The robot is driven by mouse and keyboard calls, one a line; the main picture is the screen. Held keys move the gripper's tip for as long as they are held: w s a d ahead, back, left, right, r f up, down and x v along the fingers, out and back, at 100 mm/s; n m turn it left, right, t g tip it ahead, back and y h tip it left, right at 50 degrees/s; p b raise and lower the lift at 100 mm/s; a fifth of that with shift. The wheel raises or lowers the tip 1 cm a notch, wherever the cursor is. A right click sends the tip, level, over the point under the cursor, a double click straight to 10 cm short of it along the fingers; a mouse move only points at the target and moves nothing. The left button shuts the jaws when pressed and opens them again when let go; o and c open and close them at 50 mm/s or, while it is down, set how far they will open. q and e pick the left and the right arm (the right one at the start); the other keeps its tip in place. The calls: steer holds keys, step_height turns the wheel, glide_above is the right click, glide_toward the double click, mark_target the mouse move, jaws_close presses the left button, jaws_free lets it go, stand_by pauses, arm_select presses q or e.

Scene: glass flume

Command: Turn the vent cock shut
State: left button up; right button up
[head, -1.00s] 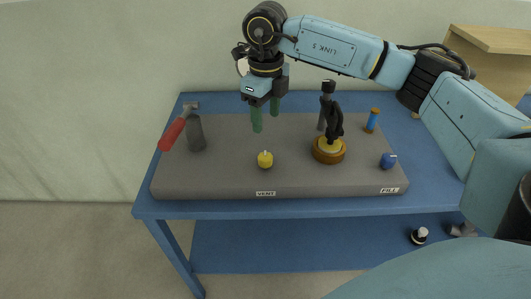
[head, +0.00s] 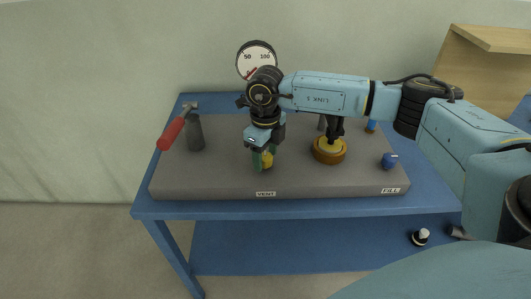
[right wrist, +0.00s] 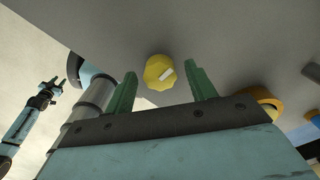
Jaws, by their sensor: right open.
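The vent cock is a yellow knob (head: 267,160) on the grey panel, behind the VENT label (head: 265,194). My right gripper (head: 264,158) is open, low over the panel, with its green fingers at the two sides of the knob. The head view hides part of the knob behind the gripper. In the right wrist view, a distant arm, seemingly my left, ends in a small gripper (right wrist: 54,88).
A brass-ringed fitting (head: 330,150) with a black handle stands right of the gripper. A blue knob (head: 389,161) is by the FILL label (head: 390,190). A gauge (head: 257,59) is behind.

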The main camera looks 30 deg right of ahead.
steer(key=shift+c, duration=0.5)
steer(key=c, duration=0.9)
arm_select(q)
steer(key=shift+w, duration=0.15)
steer(key=shift+r, duration=0.15)
arm_select(e)
steer(key=shift+r+m, duration=0.1)
steer(key=shift+m, duration=0.3)
steer(key=m+p, duration=0.1)
steer(key=m, duration=0.1)
steer(key=shift+m, duration=0.4)
steer(key=m+p, duration=0.1)
steer(key=m, duration=0.3)
steer(key=shift+m+p, duration=0.3)
steer(key=shift+p, duration=0.05)
steer(key=m+p, duration=0.2)
steer(key=m, duration=0.3)
steer(key=shift+r, duration=0.1)
arm_select(q)
step_height(320, 180, up, 7)
steer(key=d+p, duration=0.2)
steer(key=shift+p, duration=0.3)
arm_select(e)
steer(key=shift+w+m, duration=0.1)
steer(key=shift+m, duration=2.3)
